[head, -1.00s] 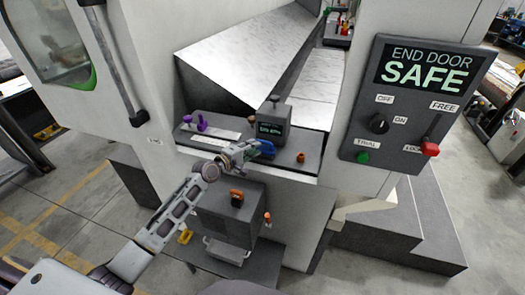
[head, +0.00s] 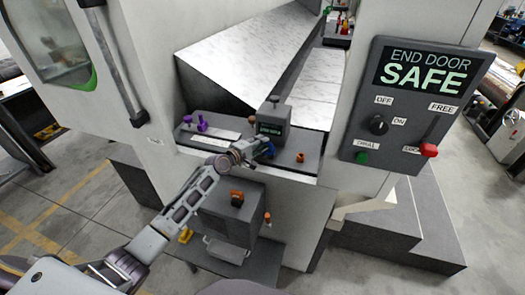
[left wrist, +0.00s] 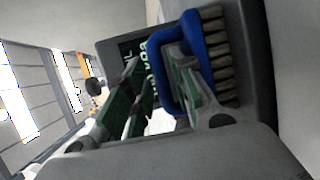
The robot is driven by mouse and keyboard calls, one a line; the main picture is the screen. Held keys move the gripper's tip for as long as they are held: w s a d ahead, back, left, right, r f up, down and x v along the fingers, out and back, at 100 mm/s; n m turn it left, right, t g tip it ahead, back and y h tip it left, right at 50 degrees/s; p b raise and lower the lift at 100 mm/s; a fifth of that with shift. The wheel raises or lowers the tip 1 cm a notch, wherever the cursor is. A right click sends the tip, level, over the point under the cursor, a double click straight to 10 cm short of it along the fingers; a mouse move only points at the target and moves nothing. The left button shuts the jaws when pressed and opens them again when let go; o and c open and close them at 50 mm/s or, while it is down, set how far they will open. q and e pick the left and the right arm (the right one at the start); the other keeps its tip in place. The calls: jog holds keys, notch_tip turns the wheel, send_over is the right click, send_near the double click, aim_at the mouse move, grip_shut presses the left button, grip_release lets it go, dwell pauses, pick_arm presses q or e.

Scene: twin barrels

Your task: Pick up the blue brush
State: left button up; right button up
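The blue brush (head: 269,151) is on the dark ledge of the machine, in front of a small display box, and is partly hidden by my gripper in the head view. In the left wrist view the brush (left wrist: 194,42) shows a blue looped handle and a row of grey-brown bristles at its right. My left gripper (head: 262,149) is at the brush. In the left wrist view its two fingers (left wrist: 160,90) are apart, with the near bar of the handle between them. The right finger overlaps the loop's opening; I cannot tell whether either finger touches. My right gripper is not in view.
The display box (head: 272,126) stands right behind the brush. Purple knobs (head: 202,124) and an orange-brown piece (head: 300,157) are on the same ledge. A control panel (head: 415,105) reading "END DOOR SAFE" is at the right. A grey box (head: 229,215) is below the ledge.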

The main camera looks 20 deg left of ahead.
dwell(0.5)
pick_arm(q)
grip_shut()
notch_tip(320, 180, up, 10)
dwell(0.8)
dwell(0.4)
